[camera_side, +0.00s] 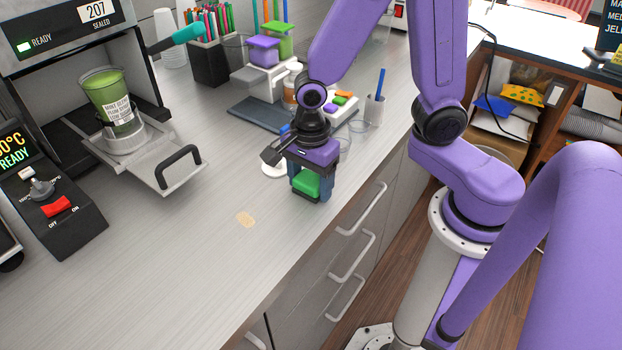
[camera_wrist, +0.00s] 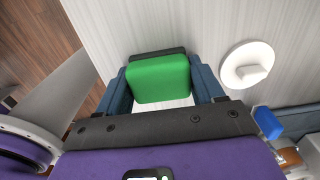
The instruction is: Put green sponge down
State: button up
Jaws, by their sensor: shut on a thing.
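The green sponge (camera_side: 306,184) is between the fingers of my gripper (camera_side: 311,190) near the front edge of the counter in the side view. In the wrist view the sponge (camera_wrist: 158,79) fills the gap between the two blue-grey fingers of my gripper (camera_wrist: 160,90), with a dark layer along its far edge. My gripper is shut on the sponge and points down, low over the counter. I cannot tell whether the sponge touches the counter top.
A white round lid-like piece (camera_wrist: 248,65) lies beside the gripper. The sealer tray (camera_side: 165,160) holds a green cup (camera_side: 108,95). Behind stand a pen holder (camera_side: 208,62) and a straw cup (camera_side: 375,108). The front-left counter is mostly clear.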

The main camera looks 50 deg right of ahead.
aim_at(310, 178)
jog(key=shift+s+d+f, duration=0.1)
jog(key=shift+s+f, duration=0.1)
jog(key=shift+f, duration=0.3)
jog(key=o, duration=1.1)
notch_tip(310, 178, up, 12)
jog(key=r, duration=0.1)
jog(key=s+d+f+n, duration=0.1)
jog(key=s+n, duration=0.5)
jog(key=n, duration=0.9)
jog(key=s+d+f+n, duration=0.1)
jog(key=s+d+n, duration=0.2)
jog(key=n, duration=1.2)
jog(key=shift+s+d+f+n, duration=0.2)
jog(key=shift+s+f+n, duration=0.15)
jog(key=shift+s, duration=1.5)
